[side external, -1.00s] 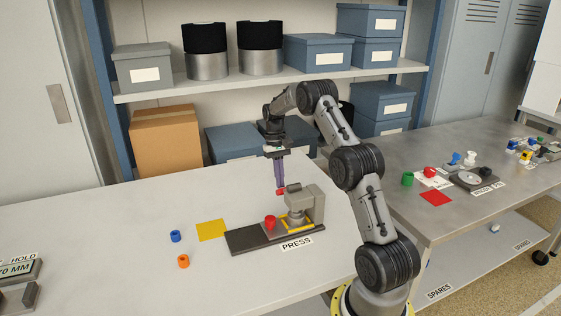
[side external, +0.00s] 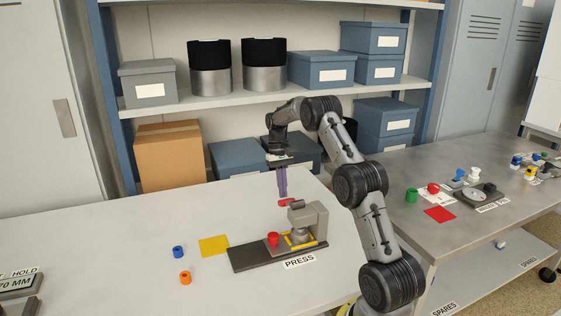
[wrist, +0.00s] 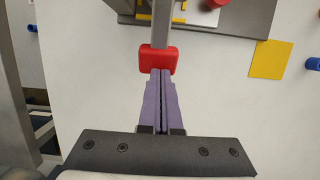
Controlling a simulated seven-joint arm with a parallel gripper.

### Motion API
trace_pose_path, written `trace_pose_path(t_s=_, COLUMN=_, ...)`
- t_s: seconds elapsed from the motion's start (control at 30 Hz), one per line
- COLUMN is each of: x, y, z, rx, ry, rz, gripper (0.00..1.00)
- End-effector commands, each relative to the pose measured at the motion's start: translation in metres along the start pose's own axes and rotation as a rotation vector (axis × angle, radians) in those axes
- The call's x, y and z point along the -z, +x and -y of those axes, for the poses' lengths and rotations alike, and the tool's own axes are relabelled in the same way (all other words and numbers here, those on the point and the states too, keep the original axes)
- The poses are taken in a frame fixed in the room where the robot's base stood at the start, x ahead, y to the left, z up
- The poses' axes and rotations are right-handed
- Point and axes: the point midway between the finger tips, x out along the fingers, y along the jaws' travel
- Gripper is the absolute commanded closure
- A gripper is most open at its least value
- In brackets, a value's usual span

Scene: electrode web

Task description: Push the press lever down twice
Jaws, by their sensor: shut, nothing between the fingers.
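The grey press (side external: 318,222) stands on a dark base (side external: 250,259) beside a PRESS label. Its lever ends in a red handle (side external: 286,202), pointing left of the press head. The red handle (wrist: 157,60) and its grey lever arm (wrist: 161,30) also show in the wrist view. My gripper (side external: 283,196) points straight down, its purple fingers shut and empty, with the tips just above the handle. In the wrist view the fingertips (wrist: 160,74) overlap the handle's near edge. I cannot tell whether they touch it.
A red peg (side external: 273,239) stands on the press base beside a yellow frame (side external: 303,243). The table's left part is mostly clear.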

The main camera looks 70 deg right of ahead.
Motion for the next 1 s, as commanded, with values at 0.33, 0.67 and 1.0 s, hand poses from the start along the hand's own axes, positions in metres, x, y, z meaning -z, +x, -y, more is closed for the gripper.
trace_pose_path(t_s=0.33, x=0.002, y=-0.079, z=0.0, rx=0.0, ry=0.0, rz=-0.016, gripper=1.0)
trace_pose_path(t_s=0.67, x=0.001, y=-0.11, z=0.0, rx=0.0, ry=0.0, rz=-0.015, gripper=1.0)
trace_pose_path(t_s=1.0, x=0.0, y=-0.112, z=0.0, rx=0.0, ry=0.0, rz=-0.015, gripper=1.0)
